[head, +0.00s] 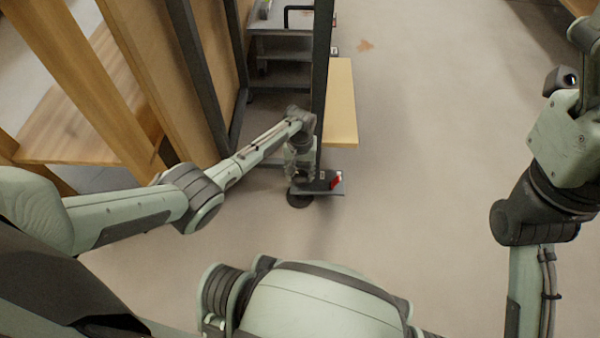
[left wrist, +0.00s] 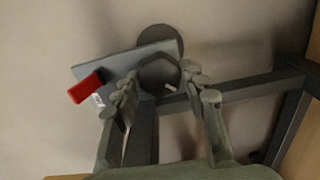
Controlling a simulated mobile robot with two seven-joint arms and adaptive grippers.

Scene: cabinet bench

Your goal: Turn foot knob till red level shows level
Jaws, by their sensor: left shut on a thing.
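A dark hexagonal foot knob (left wrist: 160,72) sits between the fingers of my left gripper (left wrist: 160,84) in the left wrist view, and the gripper is shut on it. In the head view the left gripper (head: 300,172) reaches down to the foot of a dark upright post, and the arm hides the knob there. A round black foot pad (left wrist: 172,38) shows beyond the knob, also in the head view (head: 298,201). The red level (left wrist: 86,88) sits on a grey plate (left wrist: 118,66) beside the knob; its reading is too small to tell. In the head view the red level (head: 337,181) is right of the gripper.
The dark post (head: 321,85) stands close behind the left gripper. A yellow board (head: 341,105) sticks out to its right. Wooden panels (head: 150,50) stand on the left, near my left arm. The floor (head: 420,170) to the right is clear.

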